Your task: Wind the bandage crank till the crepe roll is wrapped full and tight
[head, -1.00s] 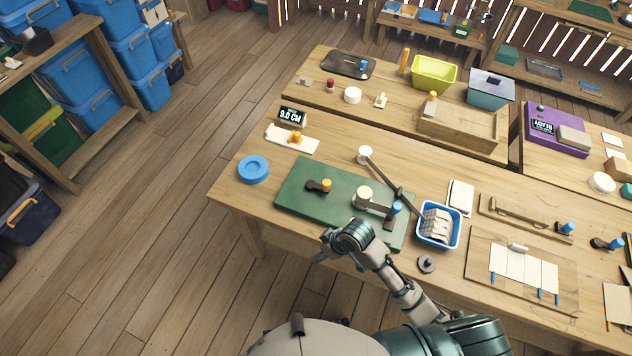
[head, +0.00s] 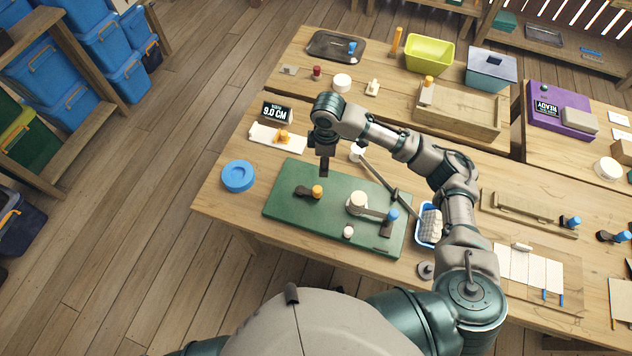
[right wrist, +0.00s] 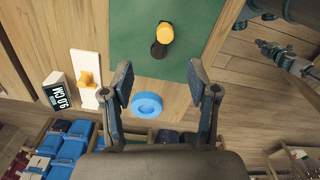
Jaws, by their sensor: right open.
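A green board (head: 290,215) on the bench carries a cream round roll (head: 357,201) with a grey arm and a blue knob (head: 392,215). A dark lever with an orange knob (head: 317,191) sits on its left part; the knob also shows in the right wrist view (right wrist: 165,33). A small white knob (head: 348,232) stands near the board's front. My right gripper (head: 324,172) hangs pointing down above the board's back left, near the orange knob. In the right wrist view its fingers (right wrist: 159,88) are apart and empty. My left gripper is out of view.
A sign reading 9.0 CM (head: 277,113) and a white plate with an orange piece (head: 275,138) stand behind the board. A blue ring (head: 238,176) lies left of it. A blue basket (head: 421,235) at right is partly hidden by my arm.

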